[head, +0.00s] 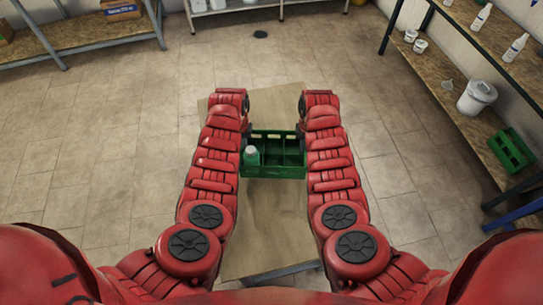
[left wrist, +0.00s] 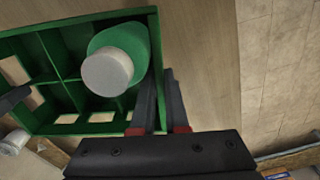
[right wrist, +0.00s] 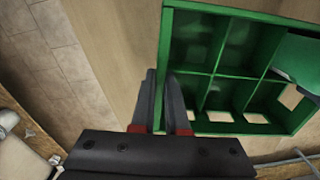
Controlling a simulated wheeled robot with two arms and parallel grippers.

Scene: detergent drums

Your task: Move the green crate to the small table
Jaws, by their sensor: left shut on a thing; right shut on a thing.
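The green crate (head: 275,172) is an open box with several compartments, between my two forearms in the head view. A green bottle (head: 251,156) with a whitish cap stands in one compartment at its left; the left wrist view shows it from above (left wrist: 125,45). My left gripper (left wrist: 158,85) is shut on the crate's left wall, and my right gripper (right wrist: 163,85) is shut on its right wall. A wooden tabletop (head: 265,230) lies below the crate. I cannot tell whether the crate touches it.
Shelving with a wooden board (head: 465,110) runs along the right, holding a white bucket (head: 477,97), white bottles and another green crate (head: 512,149). A wooden shelf (head: 85,37) stands at the back left. Tiled floor (head: 100,130) is clear on both sides.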

